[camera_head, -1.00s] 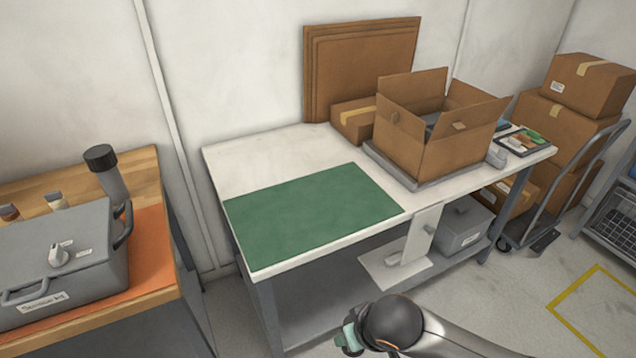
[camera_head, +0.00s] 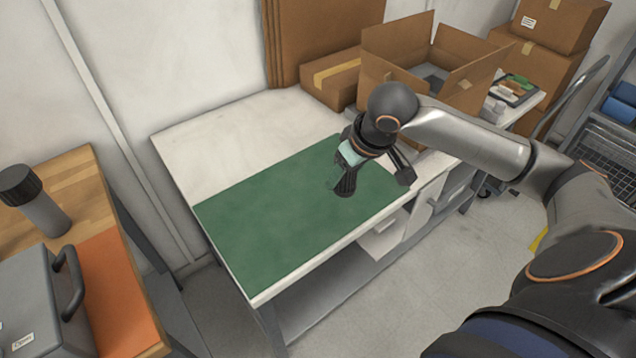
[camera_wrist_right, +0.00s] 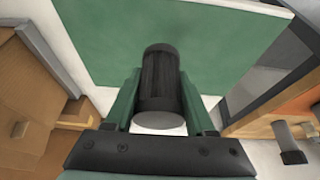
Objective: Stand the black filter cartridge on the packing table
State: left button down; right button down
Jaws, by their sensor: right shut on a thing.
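The black filter cartridge (camera_head: 346,187) is in my right gripper (camera_head: 343,168), over the right part of the green mat (camera_head: 265,215) on the white packing table (camera_head: 200,145). In the right wrist view the ribbed cartridge (camera_wrist_right: 160,75) sits between the two green fingers of the right gripper (camera_wrist_right: 160,100), which are shut on it. I cannot tell whether the cartridge's lower end touches the mat. My left gripper is not in view.
An open cardboard box (camera_head: 445,65) stands at the back right of the table, with a closed carton (camera_head: 332,78) beside it. The mat's left part is clear. A wooden bench (camera_head: 85,210) with a grey case (camera_head: 40,310) and a black-capped cylinder (camera_head: 35,200) is at left.

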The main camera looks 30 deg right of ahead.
jog(key=shift+w+d+r, duration=0.15)
jog(key=shift+w+d, duration=0.1)
jog(key=shift+w, duration=0.1)
jog(key=w+f, duration=0.2)
jog(key=w, duration=0.2)
jog(key=w+d+f, duration=0.1)
jog(key=w+f, duration=0.2)
jog(key=w, duration=0.1)
jog(key=w+d+f, duration=0.1)
jog(key=w+f, duration=0.2)
jog(key=w, duration=0.1)
jog(key=shift+d+f, duration=0.15)
jog(key=shift+f, duration=0.1)
jog(key=shift+w+f+b, duration=0.3)
jog(key=shift+w+f, duration=0.15)
jog(key=shift+f, duration=0.05)
jog(key=shift+d+f, duration=0.1)
jog(key=shift+f, duration=1.55)
jog(key=shift+c, duration=1.2)
grip_release()
jog(key=shift+f, duration=0.1)
